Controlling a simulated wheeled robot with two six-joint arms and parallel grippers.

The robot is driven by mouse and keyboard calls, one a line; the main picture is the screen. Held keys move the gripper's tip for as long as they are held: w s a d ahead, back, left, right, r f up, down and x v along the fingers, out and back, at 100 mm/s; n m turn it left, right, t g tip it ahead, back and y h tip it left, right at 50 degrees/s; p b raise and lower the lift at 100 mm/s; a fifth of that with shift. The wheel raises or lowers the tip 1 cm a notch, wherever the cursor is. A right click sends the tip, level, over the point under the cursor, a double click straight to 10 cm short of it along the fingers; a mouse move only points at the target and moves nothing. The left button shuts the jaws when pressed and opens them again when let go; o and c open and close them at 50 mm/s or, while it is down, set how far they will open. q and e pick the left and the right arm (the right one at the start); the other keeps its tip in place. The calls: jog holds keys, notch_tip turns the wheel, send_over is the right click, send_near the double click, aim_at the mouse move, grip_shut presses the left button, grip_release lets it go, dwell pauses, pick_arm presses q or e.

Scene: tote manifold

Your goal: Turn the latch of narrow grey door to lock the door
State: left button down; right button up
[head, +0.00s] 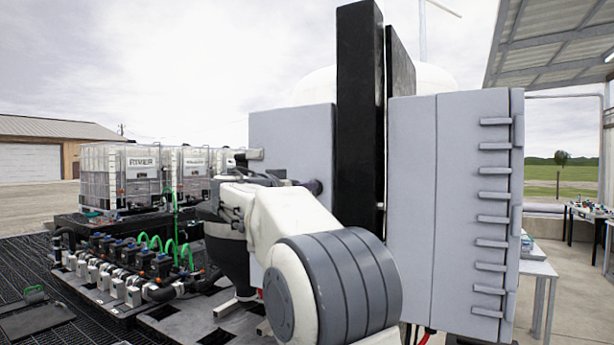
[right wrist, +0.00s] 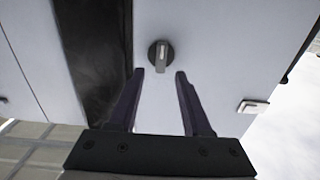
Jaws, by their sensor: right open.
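The narrow grey door (head: 290,135) stands left of a tall black post in the head view. It fills the middle of the right wrist view (right wrist: 225,60). Its latch (right wrist: 161,56) is a small grey lever on a dark round base, lying roughly up and down in the right wrist picture. My right gripper (right wrist: 160,73) is open, with its two dark fingers pointing at the door. The latch shows just ahead of and between the fingertips; I see no contact. In the head view my right arm covers part of the door. My left gripper is not in view.
The black post (head: 361,110) stands beside the door. A wider grey cabinet (head: 460,200) with several handles is to its right. Low pipework with valves (head: 135,265) and caged tanks (head: 125,180) lie to the left. Tables (head: 540,268) stand at the far right.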

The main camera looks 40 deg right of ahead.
jog(key=p+x, duration=0.1)
jog(key=x, duration=0.2)
jog(key=shift+d, duration=0.1)
jog(key=shift+c, duration=0.3)
grip_shut()
